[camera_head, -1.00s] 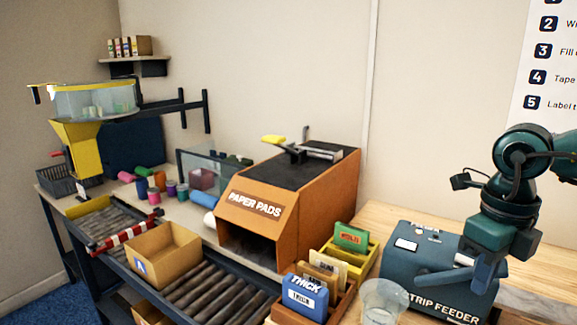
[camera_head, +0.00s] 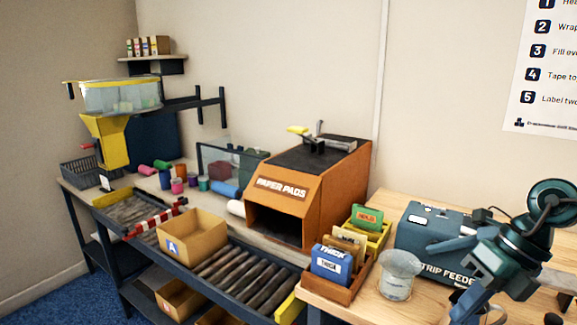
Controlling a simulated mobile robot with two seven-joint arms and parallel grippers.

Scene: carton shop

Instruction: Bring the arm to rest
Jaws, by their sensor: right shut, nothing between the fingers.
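My right gripper (camera_head: 464,306) comes in from the right side on its dark green arm. It is shut and empty, with its fingers pointing down and to the left. It hangs in front of the blue strip feeder (camera_head: 420,235) and hides part of its front and label. A clear cup (camera_head: 398,277) with something pale inside stands on the wooden table (camera_head: 385,312), left of the fingers and apart from them. My left gripper is not in view.
An orange paper pads dispenser (camera_head: 335,205) stands left of the feeder. Card holders with a blue thick card (camera_head: 331,264) sit at the table's left edge. An open carton (camera_head: 196,245) rests on the roller conveyor (camera_head: 240,277). A yellow hopper (camera_head: 112,142) stands farther left.

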